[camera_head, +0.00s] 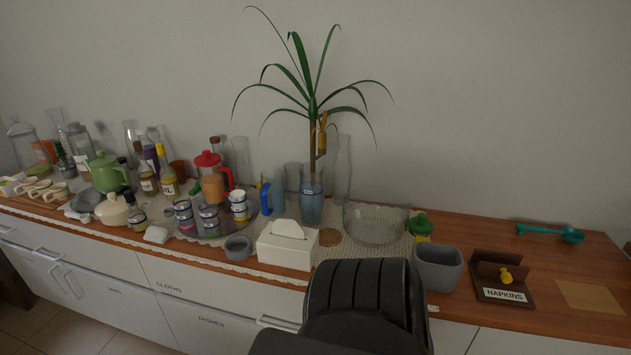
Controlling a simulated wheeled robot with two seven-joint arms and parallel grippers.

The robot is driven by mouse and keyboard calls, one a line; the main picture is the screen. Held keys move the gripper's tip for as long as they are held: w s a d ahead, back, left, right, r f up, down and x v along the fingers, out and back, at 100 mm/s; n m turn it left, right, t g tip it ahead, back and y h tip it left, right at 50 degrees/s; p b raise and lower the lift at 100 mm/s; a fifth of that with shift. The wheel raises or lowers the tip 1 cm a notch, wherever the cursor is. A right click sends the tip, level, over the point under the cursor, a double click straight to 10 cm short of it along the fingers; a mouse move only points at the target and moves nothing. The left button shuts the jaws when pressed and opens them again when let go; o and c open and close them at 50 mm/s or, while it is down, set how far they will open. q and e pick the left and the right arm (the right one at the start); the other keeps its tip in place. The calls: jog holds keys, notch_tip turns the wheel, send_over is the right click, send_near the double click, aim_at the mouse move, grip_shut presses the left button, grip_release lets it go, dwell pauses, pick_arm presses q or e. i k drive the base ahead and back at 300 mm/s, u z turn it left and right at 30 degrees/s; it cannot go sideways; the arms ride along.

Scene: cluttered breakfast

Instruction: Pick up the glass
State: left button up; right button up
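Several clear glass vessels stand on the wooden counter in the head view, and I cannot tell which one is the glass. A tall narrow glass vessel (343,172) stands behind and right of the potted plant. A faint clear glass (292,176) stands just left of the plant. Another tall clear glass (241,158) is behind the red-lidded press. More tall clear glassware (129,135) stands at the back left. A black part of my own body covers the bottom middle. Neither gripper can be seen.
A plant in a blue-tinted vase (312,207), a wide glass bowl (376,223), a white tissue box (287,247) and a grey container (438,267) crowd the middle. Jars, bottles and a green teapot (105,172) fill the left. The right back has a teal scoop (550,232) and free room.

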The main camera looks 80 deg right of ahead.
aim_at(239, 205)
jog(key=z, duration=2.5)
